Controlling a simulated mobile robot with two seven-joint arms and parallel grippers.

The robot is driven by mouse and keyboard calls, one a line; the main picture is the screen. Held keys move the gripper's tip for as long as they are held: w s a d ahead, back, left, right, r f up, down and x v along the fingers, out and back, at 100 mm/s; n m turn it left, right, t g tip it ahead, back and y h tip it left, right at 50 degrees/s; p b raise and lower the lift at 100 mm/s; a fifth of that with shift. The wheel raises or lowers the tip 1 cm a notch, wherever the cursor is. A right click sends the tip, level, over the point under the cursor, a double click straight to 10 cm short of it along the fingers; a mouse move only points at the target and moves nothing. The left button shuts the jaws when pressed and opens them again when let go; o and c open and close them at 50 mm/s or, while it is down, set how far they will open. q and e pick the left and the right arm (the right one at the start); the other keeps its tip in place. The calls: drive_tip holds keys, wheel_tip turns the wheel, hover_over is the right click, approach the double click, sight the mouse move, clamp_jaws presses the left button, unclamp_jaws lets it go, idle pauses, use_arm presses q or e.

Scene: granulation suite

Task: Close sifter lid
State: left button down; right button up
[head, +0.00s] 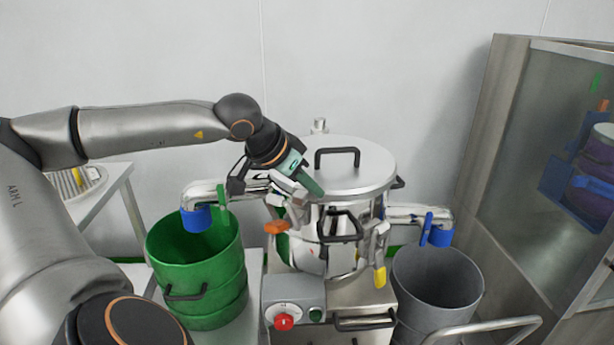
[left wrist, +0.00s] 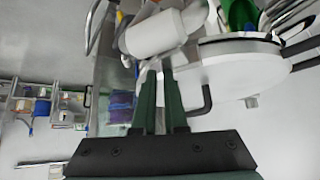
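The sifter lid (head: 362,182) is a round steel disc with a black bar handle (head: 338,158) on top. It lies about level over the steel sifter body (head: 305,250); I cannot tell whether it is seated. My left gripper (head: 287,196) is at the lid's left front edge, angled down beside the clamp hardware. In the left wrist view its green fingers (left wrist: 161,75) are close together with a narrow gap; whether they hold anything is unclear. The lid (left wrist: 242,70) lies right of them there, and a pale cylinder (left wrist: 160,32) is beyond the tips. My right gripper is out of view.
A green bin (head: 195,275) stands left of the sifter and a grey bin (head: 437,285) right, each under an outlet pipe. A control box (head: 293,290) with a red knob sits in front. An orange knob (head: 277,227) and yellow knob (head: 380,277) hang on clamps. A cabinet (head: 500,170) stands right.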

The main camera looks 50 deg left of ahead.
use_arm(q)
drive_tip(key=s+a+r+p, duration=0.1)
drive_tip(key=a+r, duration=0.3)
drive_tip(key=r, duration=0.4)
drive_tip(key=shift+s+p, duration=0.35)
drive_tip(key=shift+s, duration=0.2)
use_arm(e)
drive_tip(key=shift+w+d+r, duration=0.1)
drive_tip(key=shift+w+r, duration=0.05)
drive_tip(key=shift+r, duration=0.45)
use_arm(q)
drive_tip(key=shift+a, duration=0.1)
